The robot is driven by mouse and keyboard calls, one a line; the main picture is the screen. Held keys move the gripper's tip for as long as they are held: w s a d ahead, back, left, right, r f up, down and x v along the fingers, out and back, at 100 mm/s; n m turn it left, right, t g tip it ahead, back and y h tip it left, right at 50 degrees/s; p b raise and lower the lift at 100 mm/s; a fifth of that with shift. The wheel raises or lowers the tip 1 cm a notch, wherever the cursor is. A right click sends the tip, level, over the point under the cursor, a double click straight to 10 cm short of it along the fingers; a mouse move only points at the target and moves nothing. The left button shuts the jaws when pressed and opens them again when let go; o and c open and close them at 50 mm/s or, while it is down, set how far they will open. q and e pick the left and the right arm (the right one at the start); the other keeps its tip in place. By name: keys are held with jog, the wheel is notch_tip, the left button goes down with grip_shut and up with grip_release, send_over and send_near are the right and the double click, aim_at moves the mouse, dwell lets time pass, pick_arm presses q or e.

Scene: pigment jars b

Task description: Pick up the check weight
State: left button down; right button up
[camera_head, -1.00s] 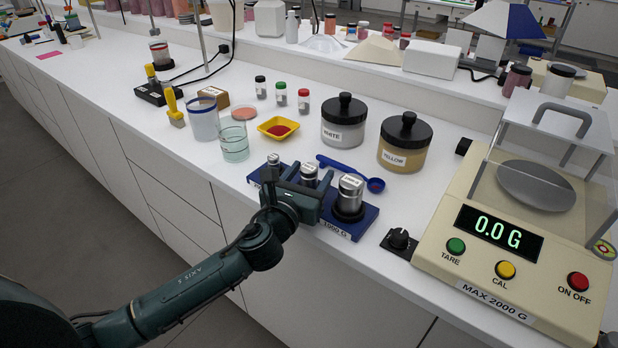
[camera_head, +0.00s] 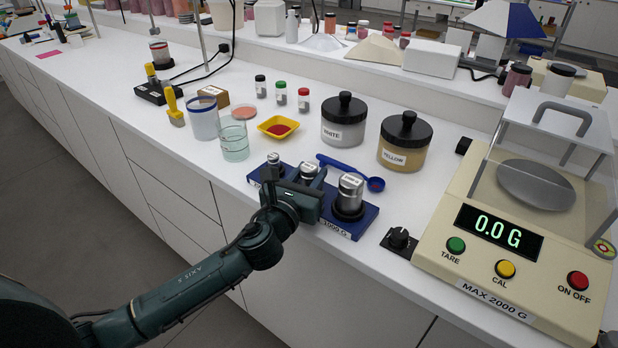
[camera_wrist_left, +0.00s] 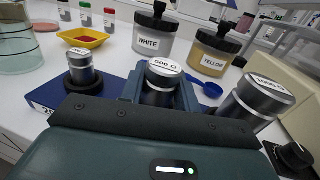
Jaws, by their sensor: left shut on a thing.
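Three silver check weights stand in a row on a blue rack (camera_head: 367,222). The middle one, the 500 G weight (camera_head: 308,172), shows its label in the left wrist view (camera_wrist_left: 162,68). My left gripper (camera_head: 308,184) is shut on the 500 G weight, with one finger on each side of it. Its lower part is hidden by the gripper, and I cannot tell whether it is clear of its seat. The smaller weight (camera_head: 273,161) is to the left and the larger 1000 G weight (camera_head: 350,190) is to the right, tilted-looking in the wrist view. My right gripper is not in view.
The balance (camera_head: 480,267) reads 0.0 G at the right. Behind the rack are a blue scoop (camera_head: 345,170), the WHITE jar (camera_head: 343,122) and the YELLOW jar (camera_head: 405,143). A glass beaker (camera_head: 234,144) and yellow tray (camera_head: 278,127) stand to the left. A black knob (camera_head: 399,240) lies near the front.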

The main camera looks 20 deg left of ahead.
pick_arm(q)
jog(key=shift+r, duration=0.1)
notch_tip(320, 180, up, 9)
jog(key=shift+f+p, duration=0.1)
jog(key=shift+p, duration=1.15)
jog(key=shift+s+r, duration=0.1)
jog(key=shift+r, duration=0.2)
jog(key=shift+s+d, duration=0.15)
jog(key=shift+s, duration=0.15)
jog(key=s+a+f+n+y+p, duration=0.1)
jog(key=s+a+f, duration=0.15)
jog(key=s, duration=0.55)
jog(key=s+a+f+y+p, duration=0.1)
jog(key=s+f, duration=0.2)
jog(key=s, duration=0.5)
notch_tip(320, 180, up, 6)
jog(key=m+h+b, duration=0.1)
jog(key=h+b, duration=0.1)
send_over(309, 166)
jog(key=shift+s+f, duration=0.15)
jog(key=shift+s, duration=0.05)
jog(key=shift+w+r, duration=0.2)
jog(key=shift+w, duration=0.1)
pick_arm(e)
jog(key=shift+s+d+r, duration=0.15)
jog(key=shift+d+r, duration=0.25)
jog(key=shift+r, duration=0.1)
